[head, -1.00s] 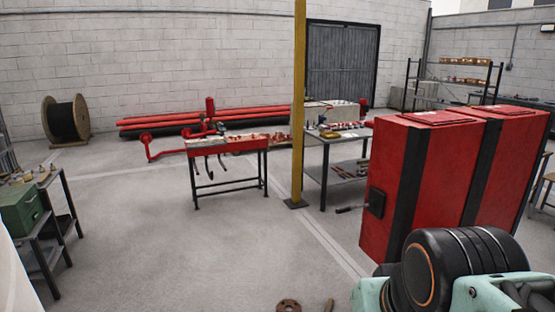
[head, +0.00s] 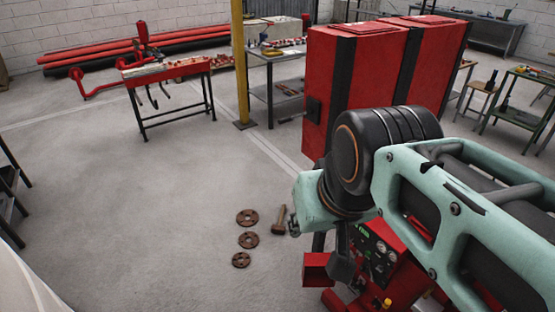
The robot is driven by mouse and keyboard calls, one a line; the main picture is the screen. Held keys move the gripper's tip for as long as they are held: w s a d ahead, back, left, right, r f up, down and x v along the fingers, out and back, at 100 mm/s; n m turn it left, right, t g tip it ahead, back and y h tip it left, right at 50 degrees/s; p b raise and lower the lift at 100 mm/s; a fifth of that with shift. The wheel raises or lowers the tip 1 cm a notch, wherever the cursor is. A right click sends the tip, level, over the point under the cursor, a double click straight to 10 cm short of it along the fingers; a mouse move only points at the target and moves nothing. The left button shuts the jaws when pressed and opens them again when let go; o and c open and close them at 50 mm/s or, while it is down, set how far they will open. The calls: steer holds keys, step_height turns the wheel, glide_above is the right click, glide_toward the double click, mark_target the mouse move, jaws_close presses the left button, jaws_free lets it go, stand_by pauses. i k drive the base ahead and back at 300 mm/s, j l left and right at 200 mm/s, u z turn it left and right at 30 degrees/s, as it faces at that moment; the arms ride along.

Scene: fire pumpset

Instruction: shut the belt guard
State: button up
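A red pumpset (head: 385,255) with a panel of gauges and a small green display shows below my arm at the lower right. My arm covers much of it. A red box-shaped part (head: 318,269) juts out at its left side; I cannot tell whether it is the belt guard. No belt guard can be made out for certain. My gripper (head: 341,266) seems to be the dark piece hanging below my arm's wrist, in front of the pumpset. Its fingers cannot be told apart, and I see nothing held in it.
Several rusty flanges (head: 248,240) and a hammer (head: 279,221) lie on the floor left of the pumpset. Tall red cabinets (head: 340,75) stand behind my arm. A yellow post (head: 238,65) and a red workbench (head: 165,70) stand farther back.

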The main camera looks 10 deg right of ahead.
mark_target(314, 273)
steer(key=k+z, duration=0.4)
steer(key=z, duration=2.75)
steer(key=j+z, duration=0.3)
steer(key=k+j+z, duration=0.1)
steer(key=z, duration=0.2)
steer(key=k+j, duration=0.15)
steer(key=j, duration=0.2)
steer(key=k+j, duration=0.15)
steer(key=j, duration=0.25)
steer(key=k+j, duration=0.2)
steer(key=j, duration=0.15)
steer(key=k+j, duration=0.15)
steer(key=j, duration=0.2)
steer(key=k+j, duration=0.15)
steer(key=j, duration=0.25)
steer(key=k+j, duration=0.15)
steer(key=j, duration=0.2)
steer(key=k+j, duration=0.15)
steer(key=j, duration=0.2)
steer(key=k+j, duration=0.15)
steer(key=j, duration=0.25)
